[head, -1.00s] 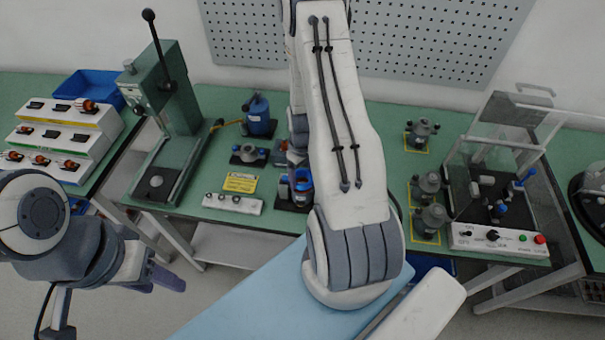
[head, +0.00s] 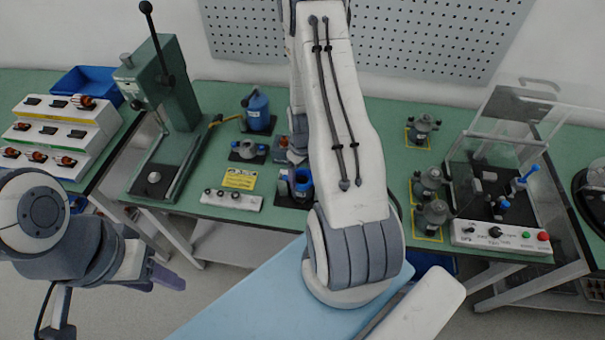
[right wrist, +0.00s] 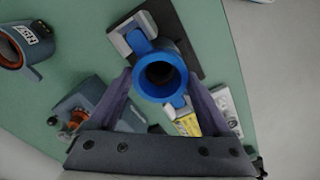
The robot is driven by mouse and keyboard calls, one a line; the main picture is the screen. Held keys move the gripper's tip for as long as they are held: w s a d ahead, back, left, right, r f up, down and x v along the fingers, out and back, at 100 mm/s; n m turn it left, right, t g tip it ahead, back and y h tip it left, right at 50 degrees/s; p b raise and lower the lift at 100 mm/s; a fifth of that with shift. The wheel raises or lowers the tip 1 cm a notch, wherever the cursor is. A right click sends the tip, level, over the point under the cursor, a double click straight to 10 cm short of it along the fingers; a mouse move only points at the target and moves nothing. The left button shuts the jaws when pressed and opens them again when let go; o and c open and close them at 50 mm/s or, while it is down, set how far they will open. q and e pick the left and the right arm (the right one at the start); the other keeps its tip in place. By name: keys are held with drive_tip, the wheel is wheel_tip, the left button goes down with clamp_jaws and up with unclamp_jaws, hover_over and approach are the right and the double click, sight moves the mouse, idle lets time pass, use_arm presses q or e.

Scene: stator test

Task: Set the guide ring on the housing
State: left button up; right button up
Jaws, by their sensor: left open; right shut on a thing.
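The blue guide ring (right wrist: 158,97) is between the two purple fingers of my right gripper (right wrist: 158,82) in the right wrist view, and the gripper is shut on it. In the head view the fixture with blue parts (head: 303,181) shows left of my right arm, which hides most of that gripper. My left gripper (head: 168,279) is open and empty, away from the bench.
A green press (head: 165,95) stands left on the bench. A white strip with knobs (head: 232,200) and a yellow label (head: 240,178) lie left of the fixture. Grey motor housings (head: 432,213) and a test station (head: 500,234) are at right.

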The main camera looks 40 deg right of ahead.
drive_tip(key=o, duration=1.3)
drive_tip(key=shift+c, duration=0.2)
drive_tip(key=shift+r, duration=0.1)
wheel_tip(320, 180, up, 10)
drive_tip(key=b, duration=0.2)
drive_tip(key=shift+r, duration=0.2)
drive_tip(key=s+a+r+n+b, duration=0.1)
drive_tip(key=a+r, duration=0.2)
drive_tip(key=a, duration=0.6)
drive_tip(key=a+r+n+b, duration=0.2)
drive_tip(key=a+r, duration=0.2)
drive_tip(key=a, duration=0.6)
drive_tip(key=s+a+r+n+y+b, duration=0.1)
drive_tip(key=s+a+r+n, duration=0.2)
drive_tip(key=s+a, duration=0.8)
drive_tip(key=s, duration=0.4)
drive_tip(key=shift+s+a+r, duration=0.2)
drive_tip(key=shift+a+r, duration=0.2)
